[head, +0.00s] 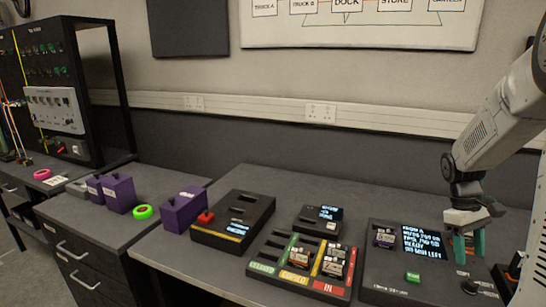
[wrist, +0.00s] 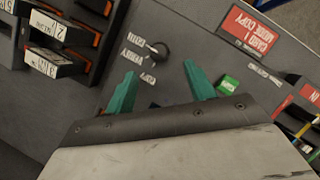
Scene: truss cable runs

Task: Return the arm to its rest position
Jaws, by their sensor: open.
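My arm comes in from the upper right in the head view. My gripper (head: 468,246) points down over the right part of the desk, with teal fingers apart and nothing between them. It hangs over the right side of a dark console that has a lit text screen (head: 424,243) and a green button (head: 412,277). In the wrist view my gripper (wrist: 160,85) is also open and empty, with a black rotary knob (wrist: 159,50) beyond and between the fingertips. The green button (wrist: 229,86) lies just right of the right finger.
A tray with coloured lanes (head: 262,268) holds several cartridges. A dark slotted box (head: 234,222) and a small display unit (head: 331,213) stand near it. Purple boxes (head: 183,209) and a green ring (head: 143,212) are at left. A rack with labelled cartridges (wrist: 50,62) shows in the wrist view.

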